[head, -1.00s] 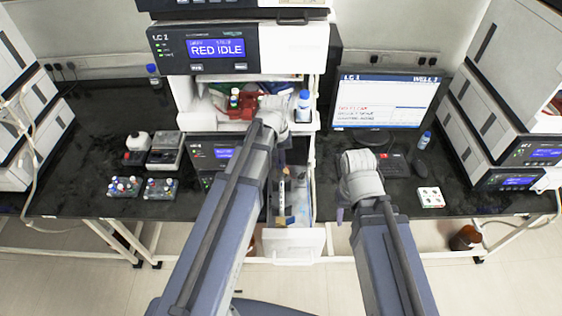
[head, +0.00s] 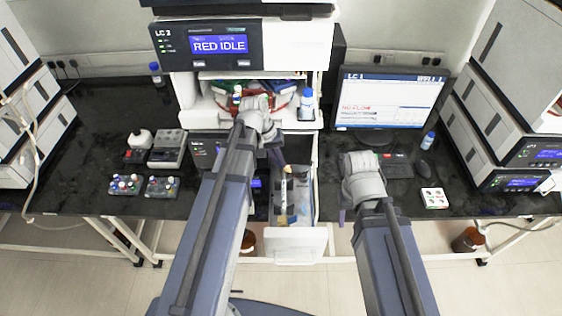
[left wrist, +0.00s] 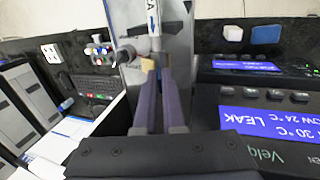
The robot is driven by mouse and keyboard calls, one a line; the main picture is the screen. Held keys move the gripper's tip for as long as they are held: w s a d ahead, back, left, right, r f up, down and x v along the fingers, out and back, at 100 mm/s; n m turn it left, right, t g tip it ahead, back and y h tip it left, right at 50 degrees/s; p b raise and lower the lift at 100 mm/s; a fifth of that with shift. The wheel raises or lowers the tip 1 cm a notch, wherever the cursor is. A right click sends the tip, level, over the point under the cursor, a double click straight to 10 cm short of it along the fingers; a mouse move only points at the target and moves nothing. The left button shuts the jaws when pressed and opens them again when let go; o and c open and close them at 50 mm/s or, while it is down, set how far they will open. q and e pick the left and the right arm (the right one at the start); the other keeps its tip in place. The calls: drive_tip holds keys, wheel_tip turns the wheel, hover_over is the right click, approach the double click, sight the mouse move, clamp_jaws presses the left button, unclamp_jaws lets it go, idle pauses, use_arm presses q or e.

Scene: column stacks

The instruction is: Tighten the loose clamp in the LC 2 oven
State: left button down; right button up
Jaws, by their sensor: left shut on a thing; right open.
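The LC 2 oven (head: 300,235) stands pulled open like a drawer under the LC 2 stack (head: 240,45). A pale column (head: 284,192) lies inside; it also shows in the left wrist view (left wrist: 154,22). A tan piece, which looks like a clamp (left wrist: 148,64), sits at the column's end, beside a grey round part (left wrist: 127,53). My left gripper (head: 281,160) is at this end of the column, and its purple fingers are shut on the tan piece, partly hiding it. My right gripper (head: 343,215) is open and empty, right of the oven.
A monitor (head: 388,100) stands right of the stack, with a blue-capped bottle (head: 307,100) on the stack's tray. Vial racks (head: 130,184) stand at the left. Bench between right gripper and right-hand stack holds a small white tray (head: 434,197).

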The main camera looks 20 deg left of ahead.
use_arm(q)
drive_tip(key=shift+s+a+f+t+h+b, duration=0.2)
drive_tip(key=shift+a+f+h+b, duration=0.2)
drive_tip(key=shift+h+b, duration=0.45)
drive_tip(key=shift+s+a+f+t+h+b, duration=0.25)
drive_tip(key=shift+a+h+b, duration=0.3)
drive_tip(key=shift+b, duration=0.4)
drive_tip(key=shift+h+b, duration=0.6)
drive_tip(key=shift+h, duration=0.1)
drive_tip(key=shift+r, duration=0.1)
drive_tip(key=c, duration=1)
unclamp_jaws()
drive_tip(key=shift+w, duration=0.1)
drive_tip(key=shift+o, duration=0.2)
drive_tip(key=shift+r, duration=0.15)
